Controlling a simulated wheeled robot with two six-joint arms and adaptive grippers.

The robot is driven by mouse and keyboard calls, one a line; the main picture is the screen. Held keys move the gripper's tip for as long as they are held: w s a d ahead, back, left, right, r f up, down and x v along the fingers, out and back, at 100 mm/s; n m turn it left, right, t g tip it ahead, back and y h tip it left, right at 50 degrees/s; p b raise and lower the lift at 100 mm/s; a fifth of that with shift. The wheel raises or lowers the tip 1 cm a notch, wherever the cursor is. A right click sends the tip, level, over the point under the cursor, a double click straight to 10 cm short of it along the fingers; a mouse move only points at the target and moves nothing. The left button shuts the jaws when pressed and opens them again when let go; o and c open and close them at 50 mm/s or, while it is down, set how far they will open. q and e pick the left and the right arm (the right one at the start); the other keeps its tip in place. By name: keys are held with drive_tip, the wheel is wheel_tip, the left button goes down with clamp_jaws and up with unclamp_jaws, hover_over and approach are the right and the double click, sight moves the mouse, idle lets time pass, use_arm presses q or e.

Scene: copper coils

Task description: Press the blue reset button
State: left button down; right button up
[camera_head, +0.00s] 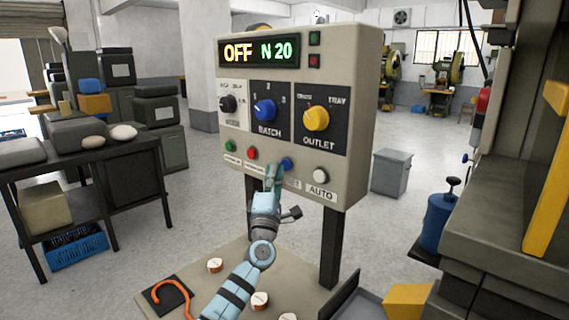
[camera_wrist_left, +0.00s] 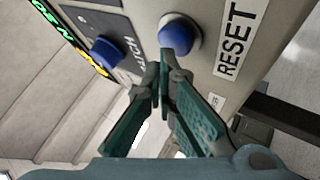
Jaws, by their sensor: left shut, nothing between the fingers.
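The blue reset button (camera_head: 287,164) sits in the lower row of the grey control panel (camera_head: 367,120). It shows large in the left wrist view (camera_wrist_left: 182,28), beside the RESET label (camera_wrist_left: 240,40). My left gripper (camera_head: 273,172) is shut and empty, just left of the button in the head view. In the left wrist view its fingertips (camera_wrist_left: 172,58) overlap the button's lower edge. I cannot tell whether they touch it. The gripper hides part of the RESET label in the head view. My right gripper is not in view.
A red button (camera_head: 252,153), a green button (camera_head: 230,145) and a white AUTO button (camera_head: 320,175) share the row. Above are the blue BATCH knob (camera_head: 264,110) and yellow OUTLET knob (camera_head: 316,118). The display (camera_head: 258,52) reads OFF N 20. Coils (camera_head: 260,300) lie on the table below.

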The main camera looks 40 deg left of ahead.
use_arm(q)
drive_tip(key=shift+s, duration=0.45)
drive_tip(key=s+p, duration=0.4)
drive_tip(key=s, duration=0.1)
drive_tip(key=shift+a+p, duration=0.25)
drive_tip(key=shift+p, duration=0.05)
idle(0.7)
